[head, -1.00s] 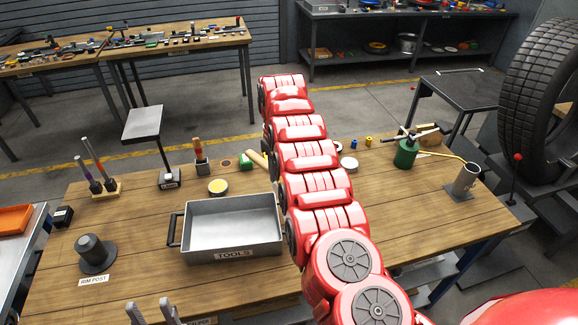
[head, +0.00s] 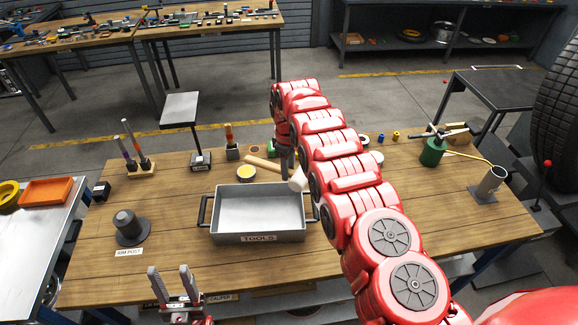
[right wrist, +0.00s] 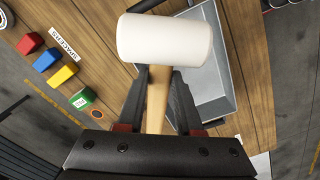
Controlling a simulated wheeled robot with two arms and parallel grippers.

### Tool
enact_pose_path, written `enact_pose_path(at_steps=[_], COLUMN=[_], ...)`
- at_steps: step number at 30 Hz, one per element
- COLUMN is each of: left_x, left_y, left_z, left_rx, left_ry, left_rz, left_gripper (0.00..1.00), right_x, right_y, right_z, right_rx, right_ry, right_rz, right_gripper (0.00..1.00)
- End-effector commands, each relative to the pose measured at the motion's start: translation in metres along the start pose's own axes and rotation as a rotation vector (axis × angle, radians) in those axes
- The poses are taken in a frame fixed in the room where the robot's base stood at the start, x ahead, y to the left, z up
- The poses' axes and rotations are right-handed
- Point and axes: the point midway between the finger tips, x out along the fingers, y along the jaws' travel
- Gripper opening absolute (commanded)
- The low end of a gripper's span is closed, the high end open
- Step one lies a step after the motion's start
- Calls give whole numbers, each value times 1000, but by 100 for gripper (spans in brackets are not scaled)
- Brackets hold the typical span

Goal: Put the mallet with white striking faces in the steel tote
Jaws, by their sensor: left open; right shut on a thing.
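The mallet has a white head (head: 298,180) and a pale wooden handle (head: 262,163). It is at the back right corner of the grey steel tote (head: 258,238), labelled TOOLS. My right gripper (head: 286,163) points down, shut on the handle near the head; the arm hides part of it. In the right wrist view the white head (right wrist: 165,40) lies beyond the fingers (right wrist: 158,85) and overlaps part of the tote (right wrist: 241,62). How high the mallet is, I cannot tell. The tote's visible floor is empty. My left gripper (head: 171,284) is open and empty at the front table edge.
The front right tabletop is clear.

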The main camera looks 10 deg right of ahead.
Motion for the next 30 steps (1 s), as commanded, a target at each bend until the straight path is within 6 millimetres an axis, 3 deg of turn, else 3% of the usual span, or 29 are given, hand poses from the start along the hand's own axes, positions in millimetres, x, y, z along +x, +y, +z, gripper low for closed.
enact_pose_path(at_steps=[30], left_x=[9], left_y=[0], left_z=[-2], left_rx=[0], left_ry=[0], left_rz=[0], left_gripper=[50], right_x=[3], right_y=[-6], right_z=[-6], right_rx=[-77], right_ry=[0], right_rz=[-2], right_gripper=[0])
